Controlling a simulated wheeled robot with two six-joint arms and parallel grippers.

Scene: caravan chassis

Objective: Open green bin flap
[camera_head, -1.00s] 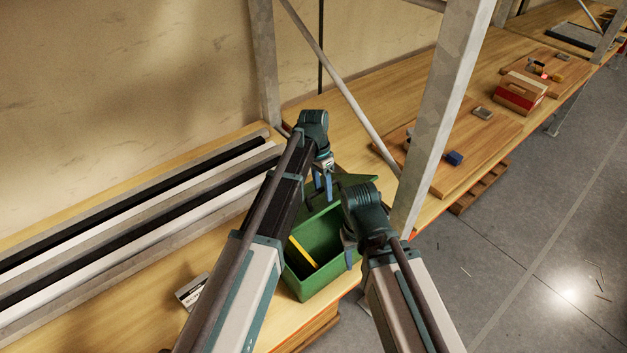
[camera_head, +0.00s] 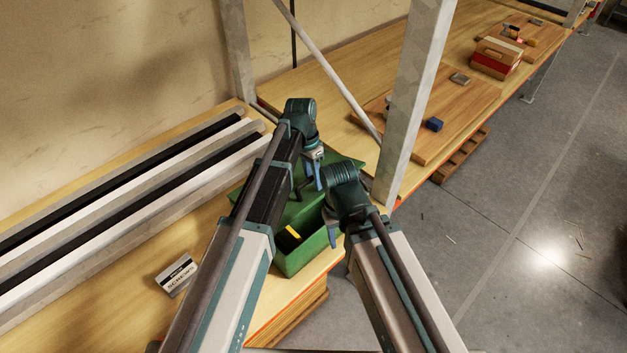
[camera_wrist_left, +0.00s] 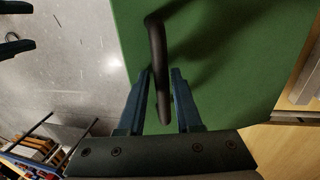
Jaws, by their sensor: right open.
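The green bin (camera_head: 300,262) stands on the workbench near its front edge. Its green flap (camera_head: 343,165) lies over the back part of the opening, and a yellow item (camera_head: 293,231) shows in the dark inside. In the left wrist view, the flap (camera_wrist_left: 230,75) carries a dark bent handle (camera_wrist_left: 157,45).
A metal rack post (camera_head: 412,100) and a diagonal brace (camera_head: 330,70) stand just behind the bin. Long metal profiles (camera_head: 130,195) lie to the left. A labelled screw box (camera_head: 177,276) sits on the bench in front of them.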

